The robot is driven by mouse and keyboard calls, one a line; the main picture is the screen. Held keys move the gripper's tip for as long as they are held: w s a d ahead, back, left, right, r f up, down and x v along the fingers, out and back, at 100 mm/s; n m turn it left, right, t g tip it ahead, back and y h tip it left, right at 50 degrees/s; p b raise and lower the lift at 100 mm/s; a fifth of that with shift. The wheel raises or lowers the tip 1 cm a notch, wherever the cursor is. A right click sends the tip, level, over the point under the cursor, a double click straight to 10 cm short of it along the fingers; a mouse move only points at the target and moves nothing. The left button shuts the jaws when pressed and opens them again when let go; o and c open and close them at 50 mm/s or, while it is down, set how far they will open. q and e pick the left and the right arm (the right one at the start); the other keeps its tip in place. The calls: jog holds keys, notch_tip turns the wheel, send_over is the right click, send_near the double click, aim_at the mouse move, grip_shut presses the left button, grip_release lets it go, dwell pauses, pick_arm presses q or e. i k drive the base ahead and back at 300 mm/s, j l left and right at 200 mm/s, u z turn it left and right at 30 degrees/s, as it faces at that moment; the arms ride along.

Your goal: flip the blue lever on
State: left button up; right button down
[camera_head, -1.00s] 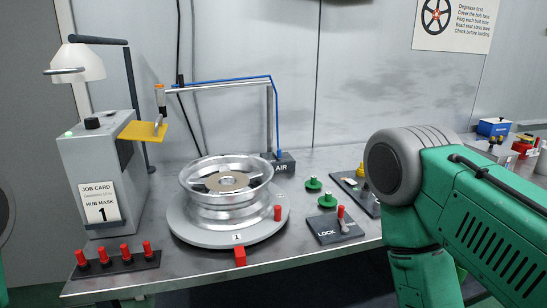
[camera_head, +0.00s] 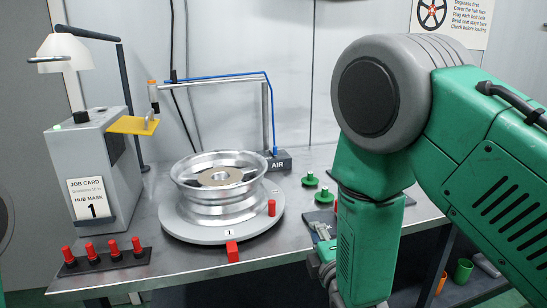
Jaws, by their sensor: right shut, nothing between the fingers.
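No blue lever can be made out in the head view. A dark switch panel (camera_head: 312,217), labelled LOCK in the earlier frame, carries a lever with a red tip (camera_head: 335,207), mostly hidden behind my right arm. My right gripper (camera_head: 320,234) is shut and empty, pointing toward the panel's front part. My forearm hides much of the gripper, and I cannot tell whether it touches the panel. A blue hose (camera_head: 230,76) runs along the pipe above the AIR box (camera_head: 278,164). My left gripper is not in view.
A silver wheel (camera_head: 220,188) sits on a round turntable (camera_head: 190,232) left of my right gripper. Red pegs (camera_head: 113,249) stand in a rack at the front left. Green knobs (camera_head: 310,180) stand behind the panel. A grey job-card box (camera_head: 95,165) is at the left.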

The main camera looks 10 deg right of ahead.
aim_at(275, 152)
jog(key=i, duration=1)
